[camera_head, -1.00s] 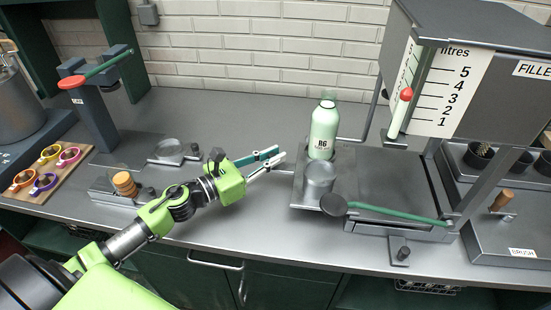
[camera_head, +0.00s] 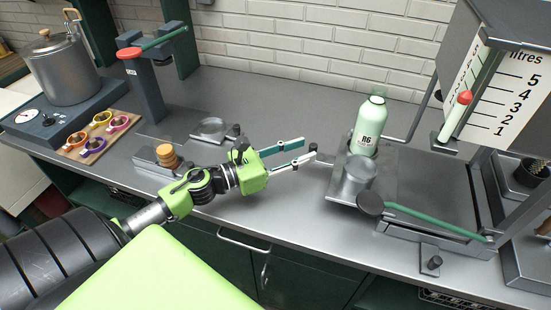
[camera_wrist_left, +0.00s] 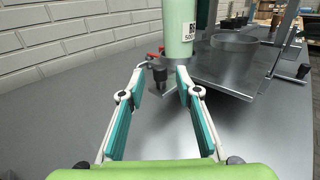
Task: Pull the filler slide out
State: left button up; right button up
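The filler slide appears to be the flat grey plate (camera_head: 344,197) at the filler's left side. On it stand a pale green bottle (camera_head: 367,128) labelled R6 and a metal cup (camera_head: 358,178). In the left wrist view a dark knob (camera_wrist_left: 160,72) stands on a small metal tab before the plate, beyond and between the fingertips. My left gripper (camera_head: 308,153) is open and empty, left of the plate, its fingers apart; they also show in the left wrist view (camera_wrist_left: 160,82). I see no contact with the knob. My right gripper is not in view.
The filler housing (camera_head: 500,95) stands at the right. A dark disc (camera_head: 370,204) with a green lever is at the plate's front right. At the left are a cork-topped block (camera_head: 166,156), a red-and-green lever press (camera_head: 130,53) and a board of coloured rings (camera_head: 100,137).

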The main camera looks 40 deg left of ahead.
pick_arm(q)
jog(key=v, duration=0.8)
jog(key=shift+r, duration=0.1)
